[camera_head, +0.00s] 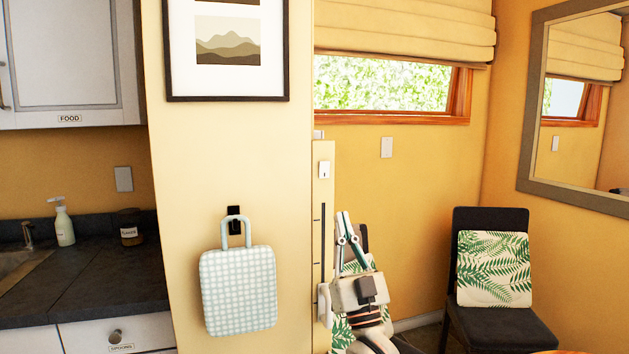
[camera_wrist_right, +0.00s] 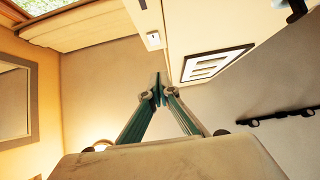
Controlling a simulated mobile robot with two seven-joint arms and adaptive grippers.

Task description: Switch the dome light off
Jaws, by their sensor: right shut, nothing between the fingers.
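A small white switch plate with a dark mark (camera_head: 324,170) is on the narrow side face of the wall end. It seems to be the same white plate seen near the top of the right wrist view (camera_wrist_right: 153,40). My right gripper (camera_head: 343,214) is shut and empty, its fingers pointing up, below and slightly right of that plate in the head view. In the wrist view its fingertips (camera_wrist_right: 158,90) lie below the plate, apart from it. A bright round glow (camera_wrist_right: 103,145), possibly the dome light, is partly hidden behind my gripper. My left gripper is out of view.
Other pale wall plates are under the window (camera_head: 386,147) and over the counter (camera_head: 123,178). A checked bag (camera_head: 238,290) hangs from a wall hook. A dark chair (camera_head: 490,325) with a leaf-print cushion (camera_head: 494,268) stands right; another chair is behind my right arm.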

